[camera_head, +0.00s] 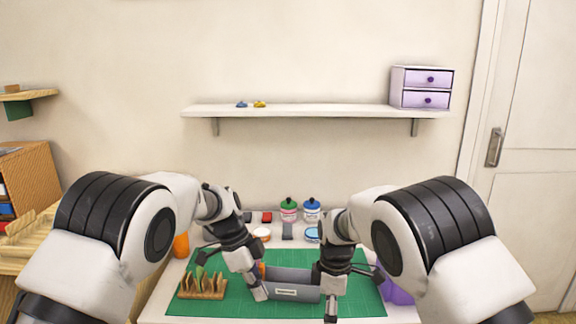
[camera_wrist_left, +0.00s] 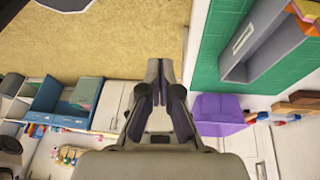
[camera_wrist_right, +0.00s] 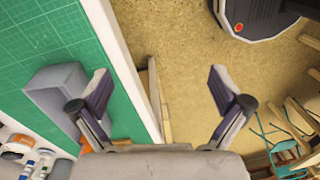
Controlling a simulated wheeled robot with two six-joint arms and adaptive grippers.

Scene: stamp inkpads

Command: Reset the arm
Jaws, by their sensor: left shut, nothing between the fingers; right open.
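My left gripper (camera_head: 259,292) points down over the left part of the green mat (camera_head: 225,306), beside the left end of the grey box (camera_head: 292,292). In the left wrist view its fingers (camera_wrist_left: 160,68) are together with nothing between them. My right gripper (camera_head: 331,314) is low at the right end of the grey box, partly hidden by its own arm. In the right wrist view its fingers (camera_wrist_right: 160,85) are spread wide and empty, with the grey box (camera_wrist_right: 58,88) to their left.
A wooden rack (camera_head: 203,290) stands left of the left gripper. Green-labelled (camera_head: 288,214) and blue-labelled (camera_head: 312,214) jars, a red pad (camera_head: 267,217) and a grey piece (camera_head: 287,231) are at the back. A purple container (camera_head: 398,294) is at the right edge. A wall shelf (camera_head: 320,112) hangs above.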

